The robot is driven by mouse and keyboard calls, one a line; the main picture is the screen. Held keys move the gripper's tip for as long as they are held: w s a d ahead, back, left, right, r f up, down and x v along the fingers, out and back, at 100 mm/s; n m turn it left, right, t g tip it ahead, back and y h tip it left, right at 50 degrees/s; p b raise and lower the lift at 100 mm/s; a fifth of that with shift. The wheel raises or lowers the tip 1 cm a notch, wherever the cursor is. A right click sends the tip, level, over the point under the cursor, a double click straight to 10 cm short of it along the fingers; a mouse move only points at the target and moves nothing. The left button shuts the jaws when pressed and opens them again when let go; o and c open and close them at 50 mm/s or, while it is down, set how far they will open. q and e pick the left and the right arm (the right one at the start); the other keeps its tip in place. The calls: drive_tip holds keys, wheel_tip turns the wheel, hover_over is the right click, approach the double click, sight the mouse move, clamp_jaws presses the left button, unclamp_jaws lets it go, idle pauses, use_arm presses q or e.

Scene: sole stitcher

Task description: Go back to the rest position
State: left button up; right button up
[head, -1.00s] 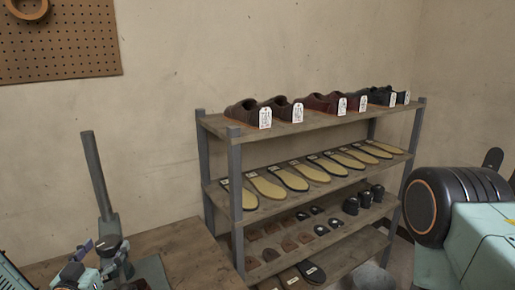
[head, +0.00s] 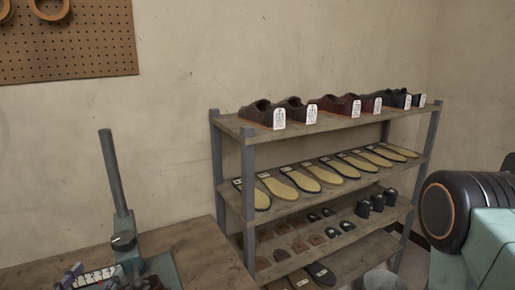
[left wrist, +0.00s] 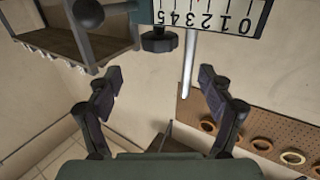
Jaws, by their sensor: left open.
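My left gripper (head: 72,276) is at the bottom left corner of the head view, mostly cut off by the frame edge. It is beside a teal stand with a grey post (head: 112,175) on the wooden bench (head: 196,252). In the left wrist view both dark fingers of the left gripper (left wrist: 160,88) are spread apart with nothing between them. A white numbered scale (left wrist: 215,16) and a black knob (left wrist: 159,40) show beyond the fingers. My right gripper is not in view.
A shelf rack (head: 247,190) holds shoes, soles and small parts along the wall. A pegboard (head: 75,48) with rings hangs at upper left. A teal machine (head: 490,245) with a dark drum (head: 455,205) stands at the right. The bench's right part is bare.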

sight(124, 235)
use_arm(q)
drive_tip(key=shift+w+d, duration=0.1)
drive_tip(key=shift+w, duration=1.4)
drive_tip(key=w, duration=0.9)
drive_tip(key=shift+w+f, duration=0.1)
drive_tip(key=shift+n+y+b, duration=0.85)
drive_tip(key=shift+n+y, duration=0.05)
drive_tip(key=shift+y, duration=0.4)
drive_tip(key=shift+n+g+y+b, duration=0.3)
drive_tip(key=shift+n+y+b, duration=0.35)
drive_tip(key=shift+y, duration=0.55)
drive_tip(key=shift+s+n+g+y+b, duration=0.2)
drive_tip(key=shift+n+g+y+b, duration=0.25)
drive_tip(key=shift+n+y, duration=0.45)
drive_tip(key=shift+y, duration=0.3)
drive_tip(key=b+v, duration=0.1)
drive_tip(key=v, duration=0.6)
drive_tip(key=shift+s, duration=0.4)
drive_tip(key=shift+w, duration=0.15)
drive_tip(key=shift+w+h, duration=0.3)
drive_tip(key=shift+h, duration=0.2)
drive_tip(key=shift+a+p, duration=0.25)
drive_tip(key=shift+p, duration=0.05)
